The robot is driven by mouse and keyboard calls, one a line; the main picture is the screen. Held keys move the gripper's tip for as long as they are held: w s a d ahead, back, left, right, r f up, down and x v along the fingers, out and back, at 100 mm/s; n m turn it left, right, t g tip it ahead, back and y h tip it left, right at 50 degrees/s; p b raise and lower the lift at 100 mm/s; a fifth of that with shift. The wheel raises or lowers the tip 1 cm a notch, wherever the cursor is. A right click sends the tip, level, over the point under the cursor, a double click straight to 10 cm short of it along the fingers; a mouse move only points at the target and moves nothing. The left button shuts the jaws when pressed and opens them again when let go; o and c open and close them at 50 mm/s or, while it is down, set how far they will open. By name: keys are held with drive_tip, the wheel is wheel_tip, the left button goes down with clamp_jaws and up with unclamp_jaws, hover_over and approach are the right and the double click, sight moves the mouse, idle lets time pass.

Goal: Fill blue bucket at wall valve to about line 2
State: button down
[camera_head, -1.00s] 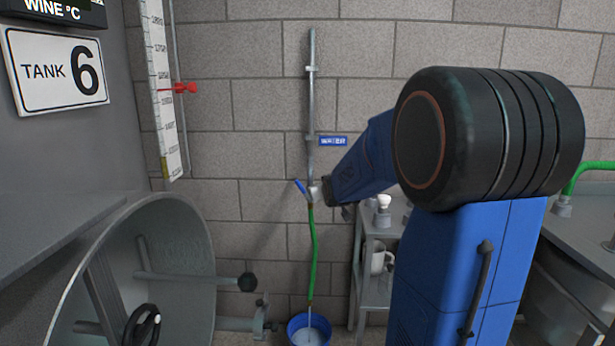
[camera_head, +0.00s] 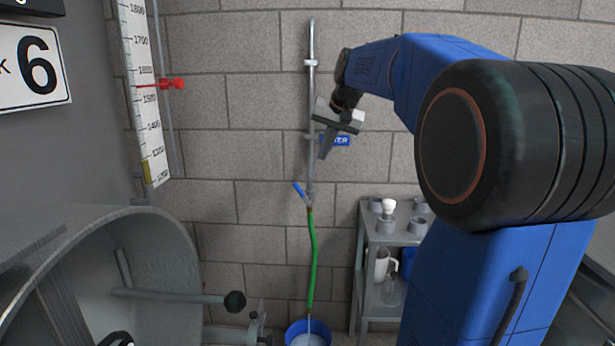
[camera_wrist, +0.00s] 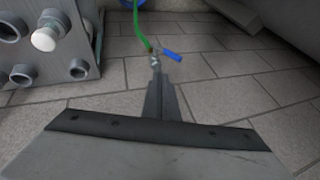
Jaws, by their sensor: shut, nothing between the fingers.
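The blue bucket (camera_head: 308,332) stands on the floor below the wall valve, cut off by the lower picture edge, with pale liquid inside. A green hose (camera_head: 313,262) hangs from the valve (camera_head: 309,200) down to the bucket, and a thin stream shows at its lower end. The valve's blue lever (camera_head: 299,188) is tilted up to the left. My gripper (camera_head: 325,152) is shut and empty, above the valve in front of the pipe. The wrist view shows the shut fingers (camera_wrist: 160,75), the blue lever (camera_wrist: 172,55) and part of the bucket (camera_wrist: 133,4). The bucket's line marks cannot be read.
A grey metal rack (camera_head: 367,240) with a white jug (camera_head: 379,265) stands right of the hose.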

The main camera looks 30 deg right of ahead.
approach(302, 192)
drive_tip(key=d+f, duration=0.1)
drive_tip(key=d, duration=0.2)
drive_tip(key=shift+w+a+f, duration=0.65)
drive_tip(key=shift+w+a, duration=0.05)
drive_tip(key=shift+w, duration=0.2)
drive_tip(key=shift+w+a+f, duration=0.65)
drive_tip(key=shift+w, duration=0.2)
drive_tip(key=shift+a, duration=0.15)
drive_tip(key=shift+w+a+f, duration=0.1)
drive_tip(key=shift+w+a, duration=0.05)
